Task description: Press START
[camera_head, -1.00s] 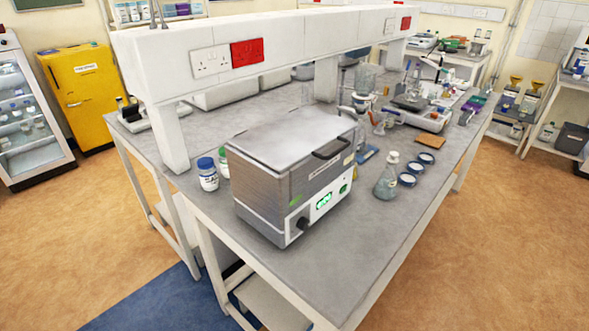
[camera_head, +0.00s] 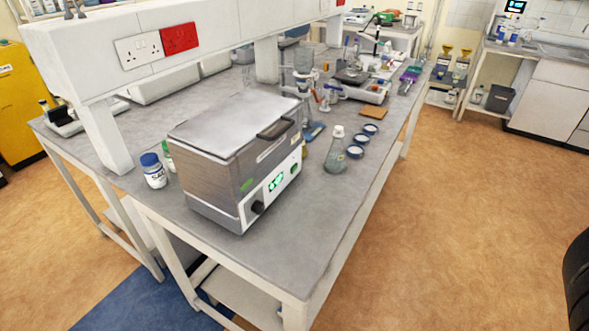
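A grey metal box-shaped machine (camera_head: 240,160) with a closed lid and a dark handle stands at the near end of the bench. Its white front panel (camera_head: 270,190) faces right and toward me. The panel has a lit green display (camera_head: 276,181), a black knob (camera_head: 257,208) and a small green button (camera_head: 294,169) right of the display. The lettering on the panel is too small to read, so I cannot tell which part is marked START. My gripper is not in view.
The machine stands on a long grey bench (camera_head: 330,215). A blue-capped bottle (camera_head: 153,172) is left. Open floor (camera_head: 460,220) lies right. A dark rounded object (camera_head: 579,275) shows at the right edge.

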